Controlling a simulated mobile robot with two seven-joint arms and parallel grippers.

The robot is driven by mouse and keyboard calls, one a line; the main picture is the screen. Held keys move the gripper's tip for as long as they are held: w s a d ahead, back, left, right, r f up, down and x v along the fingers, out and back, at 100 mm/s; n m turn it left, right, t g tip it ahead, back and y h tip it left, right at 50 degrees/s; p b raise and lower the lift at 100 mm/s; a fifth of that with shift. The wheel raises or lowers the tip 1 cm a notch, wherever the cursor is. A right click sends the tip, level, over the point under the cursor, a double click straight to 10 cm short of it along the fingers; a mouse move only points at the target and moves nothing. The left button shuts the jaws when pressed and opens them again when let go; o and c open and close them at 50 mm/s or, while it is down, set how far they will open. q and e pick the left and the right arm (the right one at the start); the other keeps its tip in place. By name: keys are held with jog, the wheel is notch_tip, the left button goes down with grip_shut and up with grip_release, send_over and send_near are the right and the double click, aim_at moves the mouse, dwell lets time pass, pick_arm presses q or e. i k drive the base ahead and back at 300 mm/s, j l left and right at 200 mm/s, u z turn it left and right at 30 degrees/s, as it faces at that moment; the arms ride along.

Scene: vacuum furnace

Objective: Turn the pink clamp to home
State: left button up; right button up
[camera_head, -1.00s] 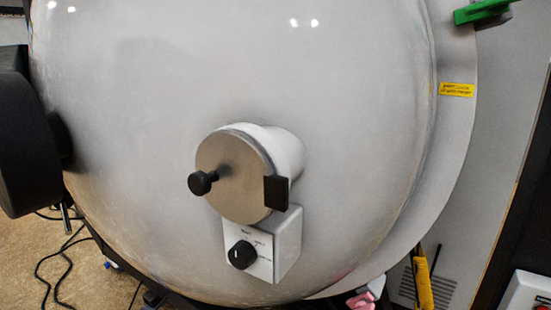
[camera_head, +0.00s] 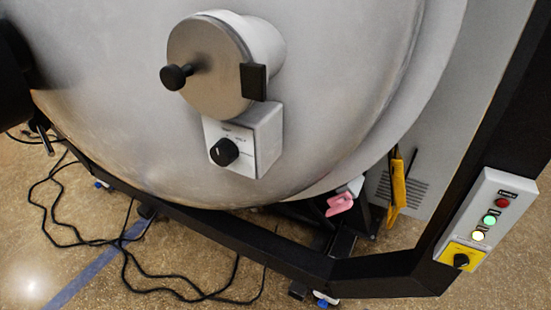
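The pink clamp (camera_head: 340,204) sits low on the rim of the big grey furnace door (camera_head: 330,100), at its lower right edge. It is small, and its pink handle points down and to the left from a pale mount (camera_head: 354,185). Neither of my grippers shows in the head view, so nothing is seen touching the clamp.
A yellow clamp handle (camera_head: 398,182) hangs to the right of the pink one. A control panel (camera_head: 484,222) with lights and a knob is on the dark frame at right. A knob box (camera_head: 250,140) juts from the door. Black cables (camera_head: 125,245) lie on the floor.

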aim_at(339, 201)
jog(key=i+j+z, duration=0.55)
jog(key=j, duration=0.4)
jog(key=i, duration=0.1)
